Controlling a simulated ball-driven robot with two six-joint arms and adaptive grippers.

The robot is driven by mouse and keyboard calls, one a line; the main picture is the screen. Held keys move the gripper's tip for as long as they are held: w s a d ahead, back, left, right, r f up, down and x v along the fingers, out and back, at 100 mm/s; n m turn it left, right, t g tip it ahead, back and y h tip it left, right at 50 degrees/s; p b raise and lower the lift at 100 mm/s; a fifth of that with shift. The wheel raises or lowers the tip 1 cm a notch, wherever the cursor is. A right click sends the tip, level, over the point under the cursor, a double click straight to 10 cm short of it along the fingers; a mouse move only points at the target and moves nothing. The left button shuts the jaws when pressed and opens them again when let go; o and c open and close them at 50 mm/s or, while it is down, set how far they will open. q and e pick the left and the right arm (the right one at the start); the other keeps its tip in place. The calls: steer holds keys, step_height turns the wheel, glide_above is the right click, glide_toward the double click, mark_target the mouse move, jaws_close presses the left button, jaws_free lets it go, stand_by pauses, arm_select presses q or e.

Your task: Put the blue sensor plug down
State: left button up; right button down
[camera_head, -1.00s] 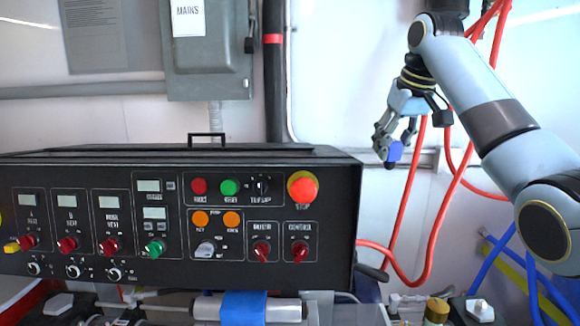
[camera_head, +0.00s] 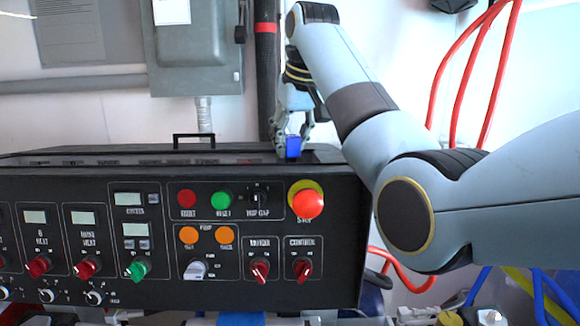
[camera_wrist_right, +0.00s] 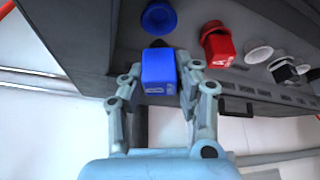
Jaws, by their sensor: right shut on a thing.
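The blue sensor plug (camera_head: 293,147) is held between the fingers of my right gripper (camera_head: 291,137), at the back right of the black control console's top (camera_head: 327,156). In the right wrist view the plug (camera_wrist_right: 158,70) is a blue block with small white marking, clasped by both fingers. A round blue fitting (camera_wrist_right: 160,17) sits on the dark surface just beyond it, with a visible gap in the picture. Whether the plug touches the console top is hard to tell. My left gripper is out of view.
In the right wrist view a red plug (camera_wrist_right: 217,45) stands beside the blue fitting, with pale round fittings (camera_wrist_right: 258,54) further right. The console's handle (camera_head: 193,137) rises to the left of my gripper. A dark vertical conduit (camera_head: 267,80) runs behind. Red hoses (camera_head: 496,70) hang at right.

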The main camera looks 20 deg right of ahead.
mark_target(292, 157)
step_height(292, 157, down, 4)
steer(key=shift+w+f+p, duration=0.1)
steer(key=shift+f+p, duration=0.15)
steer(key=shift+p, duration=0.4)
steer(key=shift+f, duration=0.4)
steer(key=c, duration=1)
jaws_free()
steer(key=shift+o, duration=0.2)
